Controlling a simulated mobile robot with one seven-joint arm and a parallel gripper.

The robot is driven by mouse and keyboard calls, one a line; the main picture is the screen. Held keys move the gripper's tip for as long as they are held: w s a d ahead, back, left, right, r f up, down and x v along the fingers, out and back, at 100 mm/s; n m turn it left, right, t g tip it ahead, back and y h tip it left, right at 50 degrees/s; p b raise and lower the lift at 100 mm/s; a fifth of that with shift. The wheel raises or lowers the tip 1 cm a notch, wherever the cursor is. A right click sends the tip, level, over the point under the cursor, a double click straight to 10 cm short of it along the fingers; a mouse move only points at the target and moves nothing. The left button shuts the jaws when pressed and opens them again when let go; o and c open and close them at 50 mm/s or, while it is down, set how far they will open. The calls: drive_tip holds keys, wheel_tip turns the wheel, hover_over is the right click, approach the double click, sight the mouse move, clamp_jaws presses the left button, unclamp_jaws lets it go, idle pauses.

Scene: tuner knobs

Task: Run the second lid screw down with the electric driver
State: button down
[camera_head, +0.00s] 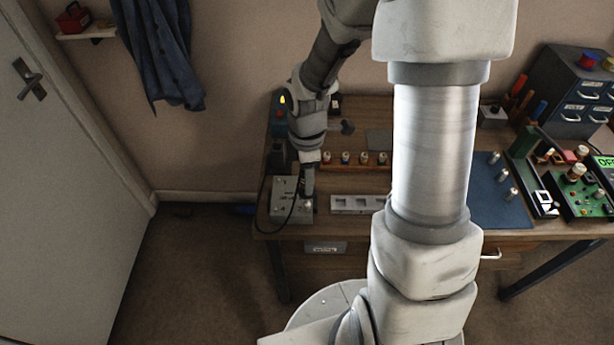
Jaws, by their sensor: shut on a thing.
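My gripper (309,160) is at the left part of the workbench and points down. It is shut on the electric driver (309,182), a slim grey upright tool. The driver stands over the right side of a grey metal box with a lid (281,212) at the bench's front left. A few small bright spots that look like screw heads show on the lid. The driver's tip is too small to tell whether it touches a screw.
A wooden rack with several small knobs (346,158) stands just right of the driver. A pale slotted tray (352,204) lies right of the box. A blue mat (487,200) holds several metal posts. My arm hides the bench's middle.

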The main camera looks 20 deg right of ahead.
drive_tip(key=shift+f+b, duration=0.4)
drive_tip(key=shift+f, duration=0.15)
idle(0.4)
drive_tip(key=shift+f+p, duration=0.25)
drive_tip(key=shift+p, duration=0.2)
idle(1.6)
wheel_tip(320, 180, up, 5)
drive_tip(key=p, duration=0.4)
drive_tip(key=shift+p, duration=0.35)
